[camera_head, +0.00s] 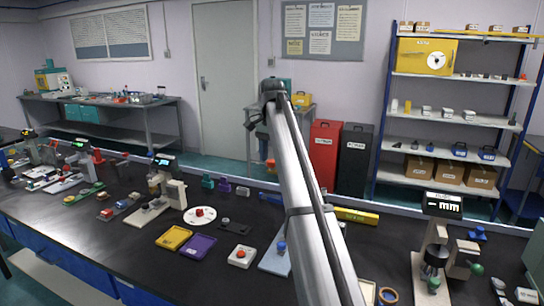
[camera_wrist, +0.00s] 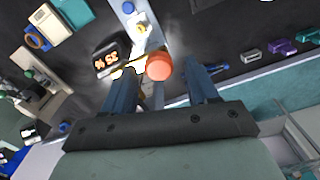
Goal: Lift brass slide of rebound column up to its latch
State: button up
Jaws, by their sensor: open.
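In the wrist view, the rebound column is seen from above, with a round orange-red cap (camera_wrist: 159,67) at its near end. A brass-coloured part (camera_wrist: 141,44), probably the slide, shows beyond the cap and is partly hidden. The column stands on a pale blue base plate (camera_wrist: 153,22), which also shows in the head view (camera_head: 272,262). My gripper (camera_wrist: 163,78) is open, its two blue fingers apart on either side of the column's line, near the cap. I cannot tell whether they touch anything. The latch is not clear. In the head view my arm hides most of the column.
A display with orange digits (camera_wrist: 108,56) stands beside the column. A white block with a red button (camera_head: 241,255) and purple (camera_head: 196,246) and yellow (camera_head: 173,237) trays lie left of the base. A yellow box (camera_head: 356,216) and a gauge stand (camera_head: 436,255) are to the right.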

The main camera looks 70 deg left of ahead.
jog(key=shift+r, duration=3.75)
